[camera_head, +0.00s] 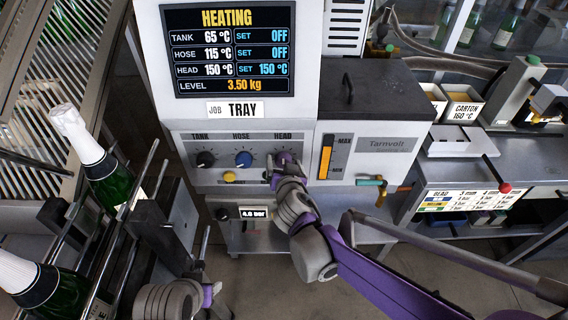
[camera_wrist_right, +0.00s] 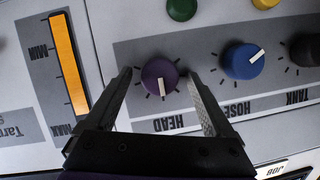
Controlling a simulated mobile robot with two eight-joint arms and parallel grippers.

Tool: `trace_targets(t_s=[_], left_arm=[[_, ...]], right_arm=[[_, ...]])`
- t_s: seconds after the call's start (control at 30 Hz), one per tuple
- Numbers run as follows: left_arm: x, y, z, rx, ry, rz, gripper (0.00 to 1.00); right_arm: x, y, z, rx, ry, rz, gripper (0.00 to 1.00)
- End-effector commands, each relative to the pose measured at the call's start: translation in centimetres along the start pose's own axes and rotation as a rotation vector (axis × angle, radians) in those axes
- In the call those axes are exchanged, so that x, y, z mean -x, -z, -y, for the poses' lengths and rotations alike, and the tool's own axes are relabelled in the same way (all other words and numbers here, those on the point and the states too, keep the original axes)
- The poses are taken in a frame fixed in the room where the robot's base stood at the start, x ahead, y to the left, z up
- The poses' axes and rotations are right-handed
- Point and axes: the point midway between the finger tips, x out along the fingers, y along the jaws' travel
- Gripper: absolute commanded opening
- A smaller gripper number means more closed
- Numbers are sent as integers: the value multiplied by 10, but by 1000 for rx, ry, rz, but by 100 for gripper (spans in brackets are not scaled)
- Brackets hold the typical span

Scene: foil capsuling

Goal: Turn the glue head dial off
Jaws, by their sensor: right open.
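The head dial (camera_wrist_right: 160,77) is a purple round knob on the light grey front panel, above the upside-down HEAD label in the right wrist view. Its white pointer line is turned toward that label. My right gripper (camera_wrist_right: 159,82) is open, with one finger on each side of the dial and a gap on both sides. In the head view my right gripper (camera_head: 282,163) is at the HEAD position and largely covers the dial. The display (camera_head: 228,48) reads HEAD 150 °C, SET 150 °C; TANK and HOSE are SET OFF. Part of my left arm shows at the lower left; its jaw state is unclear.
The blue hose dial (camera_wrist_right: 243,62) and black tank dial (camera_head: 205,159) sit beside the head dial. Yellow (camera_head: 230,177) and green (camera_wrist_right: 181,8) knobs are close below. A level gauge (camera_head: 326,157) is to the right. Green bottles (camera_head: 108,178) stand at left.

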Motion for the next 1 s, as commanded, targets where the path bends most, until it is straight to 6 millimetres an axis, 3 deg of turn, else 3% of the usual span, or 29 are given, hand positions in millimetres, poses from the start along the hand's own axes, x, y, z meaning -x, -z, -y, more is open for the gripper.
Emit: trace_targets(t_s=[0.3,0.8,1.0], left_arm=[[0,0,0,0,0,0,50],[0,0,0,0,0,0,50],[1,0,0,0,0,0,50]], right_arm=[[-3,0,0,0,0,0,88],[-3,0,0,0,0,0,2],[-3,0,0,14,-6,0,2]])
